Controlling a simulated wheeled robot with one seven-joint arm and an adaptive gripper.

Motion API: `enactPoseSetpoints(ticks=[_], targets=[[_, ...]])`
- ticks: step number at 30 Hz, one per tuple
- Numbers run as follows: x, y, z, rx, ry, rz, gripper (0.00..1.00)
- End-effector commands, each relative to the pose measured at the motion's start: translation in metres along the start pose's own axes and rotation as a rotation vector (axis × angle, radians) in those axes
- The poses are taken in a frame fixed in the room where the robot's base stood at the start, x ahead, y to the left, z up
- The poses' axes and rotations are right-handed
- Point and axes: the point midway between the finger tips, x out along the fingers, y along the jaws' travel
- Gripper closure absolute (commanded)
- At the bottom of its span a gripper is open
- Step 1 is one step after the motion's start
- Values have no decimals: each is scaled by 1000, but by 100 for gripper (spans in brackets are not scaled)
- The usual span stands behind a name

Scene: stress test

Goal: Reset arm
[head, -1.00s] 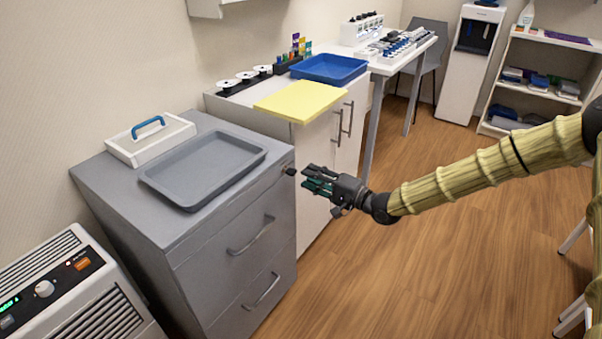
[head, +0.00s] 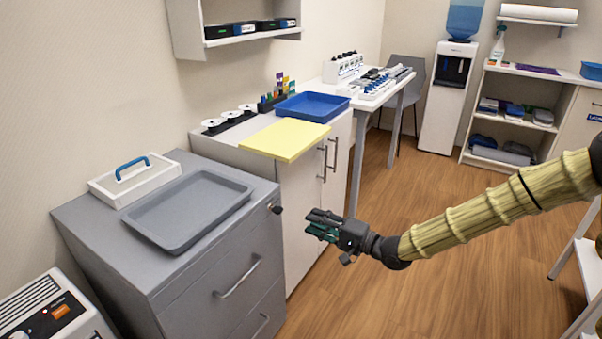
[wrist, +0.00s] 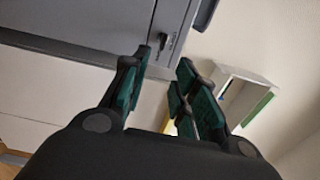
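My gripper (head: 322,226) is held out over the wooden floor, in front of the white cabinet and to the right of the grey drawer cabinet. In the wrist view its green-padded fingers (wrist: 160,92) stand apart with a gap between them. Nothing shows between the fingers. My arm comes in from the right side of the head view, bent slightly down towards the gripper. A grey tray (head: 160,232) lies on top of the grey drawer cabinet (head: 100,245), apart from the gripper.
A white caddy with a blue handle (head: 130,180) stands behind the grey tray. A yellow board (head: 285,140) overhangs the front of the white cabinet (head: 297,200), with a blue tray (head: 311,107) behind it. A white table stands at right. The wooden floor (head: 330,300) is open.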

Motion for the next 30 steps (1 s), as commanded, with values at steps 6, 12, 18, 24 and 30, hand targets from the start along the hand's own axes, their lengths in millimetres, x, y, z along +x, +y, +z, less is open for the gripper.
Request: enactPoseSetpoints(ticks=[6,12,18,24,30], targets=[[-2,57,35,-11,12,122,71],[-27,152,94,-63,15,366,71],[-81,235,153,-141,-24,636,71],[-159,300,208,-240,-112,921,71],[-248,336,252,-342,-238,1188,71]])
